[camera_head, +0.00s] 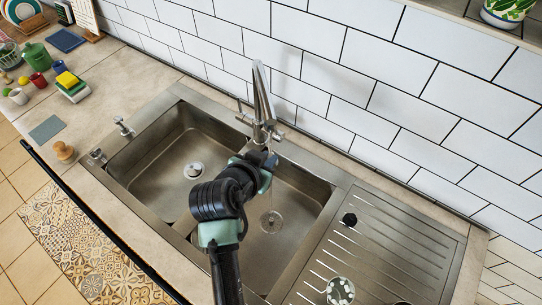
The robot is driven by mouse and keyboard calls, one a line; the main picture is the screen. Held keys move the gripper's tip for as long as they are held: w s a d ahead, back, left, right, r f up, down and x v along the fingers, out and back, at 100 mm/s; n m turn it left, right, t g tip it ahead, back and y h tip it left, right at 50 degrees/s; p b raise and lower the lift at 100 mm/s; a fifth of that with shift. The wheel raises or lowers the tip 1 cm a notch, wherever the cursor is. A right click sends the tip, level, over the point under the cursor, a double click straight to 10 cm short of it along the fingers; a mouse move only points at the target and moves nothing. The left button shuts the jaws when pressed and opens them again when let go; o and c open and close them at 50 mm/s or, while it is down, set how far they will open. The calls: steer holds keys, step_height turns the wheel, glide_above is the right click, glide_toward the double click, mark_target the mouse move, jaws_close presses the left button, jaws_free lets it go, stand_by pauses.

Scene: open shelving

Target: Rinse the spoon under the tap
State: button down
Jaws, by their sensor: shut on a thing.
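The metal tap (263,103) stands at the back of the sink, between two basins. My gripper (266,160) is just in front of the tap's base, over the back of the right basin (302,188). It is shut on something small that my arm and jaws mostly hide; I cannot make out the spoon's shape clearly. A faint thin pale line runs from below the gripper toward the right basin's drain; I cannot tell if it is water or part of the spoon.
The left basin (150,160) looks empty apart from its drain. A ribbed drainboard (385,255) to the right holds a patterned round item (340,291) and a small black piece (349,219). A tiled wall (350,85) stands close behind the tap. Cups and a sponge (67,80) sit far left.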

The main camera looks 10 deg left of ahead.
stand_by(0.4)
steer(key=shift+a, duration=0.5)
steer(key=shift+d, duration=0.1)
steer(key=shift+d, duration=0.55)
steer(key=shift+a, duration=0.15)
steer(key=shift+a, duration=0.45)
